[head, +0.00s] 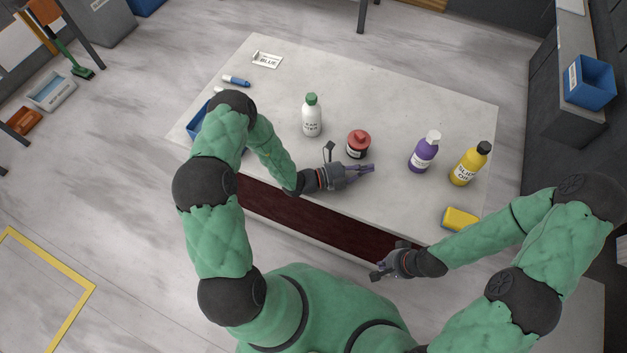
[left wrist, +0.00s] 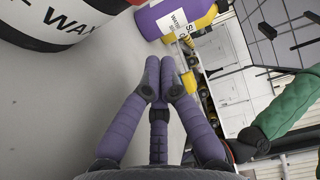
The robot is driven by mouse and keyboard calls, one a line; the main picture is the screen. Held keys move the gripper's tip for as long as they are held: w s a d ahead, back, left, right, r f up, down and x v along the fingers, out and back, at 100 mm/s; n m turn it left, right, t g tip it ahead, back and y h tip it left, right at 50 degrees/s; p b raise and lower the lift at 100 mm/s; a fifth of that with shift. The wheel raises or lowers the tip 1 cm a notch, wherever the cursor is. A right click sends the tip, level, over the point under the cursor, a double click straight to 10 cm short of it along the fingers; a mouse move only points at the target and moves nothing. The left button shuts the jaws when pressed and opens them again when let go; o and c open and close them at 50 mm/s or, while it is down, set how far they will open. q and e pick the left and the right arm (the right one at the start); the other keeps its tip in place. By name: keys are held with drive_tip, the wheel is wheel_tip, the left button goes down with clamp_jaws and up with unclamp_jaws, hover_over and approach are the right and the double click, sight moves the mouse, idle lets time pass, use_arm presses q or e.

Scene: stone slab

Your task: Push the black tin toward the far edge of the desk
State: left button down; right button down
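The black tin (head: 357,151) has a red lid and a white label, and stands upright near the middle of the desk (head: 420,110). In the left wrist view the tin (left wrist: 60,40) fills the upper left, cut off by the frame, with "WAX" readable on its label. My left gripper (head: 372,169) is low on the tin's near side, fingers pointing right. In the left wrist view its purple fingers (left wrist: 162,75) meet at the tips with nothing between them. Whether it touches the tin I cannot tell. My right gripper (head: 378,272) is by the desk's near edge; its fingers are unclear.
A white bottle with green cap (head: 311,120) stands left of the tin. A purple bottle (head: 422,156), a yellow bottle (head: 466,167) and a yellow sponge (head: 460,219) are to the right. A "BLUE" card (head: 266,60) and blue marker (head: 236,81) lie far left. Desk beyond the tin is clear.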

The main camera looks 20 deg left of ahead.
use_arm(q)
drive_tip(key=p+v, duration=0.1)
drive_tip(key=v, duration=0.8)
drive_tip(key=p+v, duration=0.2)
drive_tip(key=v, duration=0.7)
drive_tip(key=shift+w+a, duration=0.2)
drive_tip(key=shift+a, duration=0.15)
drive_tip(key=shift+s+a, duration=0.5)
drive_tip(key=shift+a, duration=0.05)
drive_tip(key=shift+a, duration=0.1)
